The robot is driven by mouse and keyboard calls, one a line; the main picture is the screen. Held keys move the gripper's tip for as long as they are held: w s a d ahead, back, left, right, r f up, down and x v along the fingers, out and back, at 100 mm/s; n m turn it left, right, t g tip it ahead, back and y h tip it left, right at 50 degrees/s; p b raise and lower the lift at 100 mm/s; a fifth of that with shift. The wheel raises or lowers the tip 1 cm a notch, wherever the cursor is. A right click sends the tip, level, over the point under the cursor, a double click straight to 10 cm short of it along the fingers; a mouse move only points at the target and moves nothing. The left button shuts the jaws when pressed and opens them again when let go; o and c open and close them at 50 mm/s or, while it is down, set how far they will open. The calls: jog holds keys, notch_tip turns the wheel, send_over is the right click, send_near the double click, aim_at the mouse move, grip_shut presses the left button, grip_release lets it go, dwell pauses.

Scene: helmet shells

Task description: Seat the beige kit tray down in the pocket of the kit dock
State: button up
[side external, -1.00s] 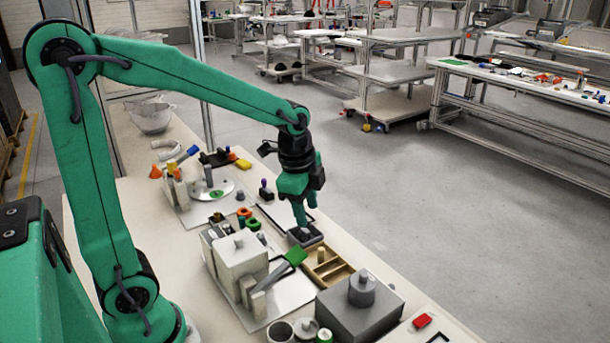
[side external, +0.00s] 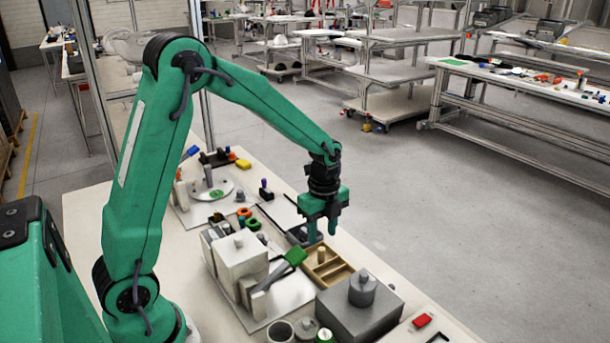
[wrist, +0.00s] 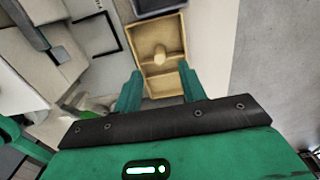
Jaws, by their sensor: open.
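The beige kit tray (side external: 336,269) sits to the right of the grey blocks in the side view. It has dividers and a light upright peg in it. It also shows in the wrist view (wrist: 172,38). My gripper (side external: 322,238) is above its far end, fingers pointing down. In the wrist view my gripper (wrist: 157,72) is open, with one finger at each side of the tray and nothing held. I cannot tell whether the fingers touch it. I cannot identify the kit dock or its pocket with certainty.
A dark grey bin (wrist: 155,6) adjoins the tray. A black rectangular outline (wrist: 97,37) lies left of it. Grey blocks (side external: 238,262), a green-ended tool (side external: 295,256) and a grey box with a knob (side external: 360,310) crowd nearby. The table edge and floor are right.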

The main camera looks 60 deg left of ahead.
aim_at(321, 248)
jog(key=shift+a+f, duration=0.15)
jog(key=shift+f, duration=3.4)
grip_shut()
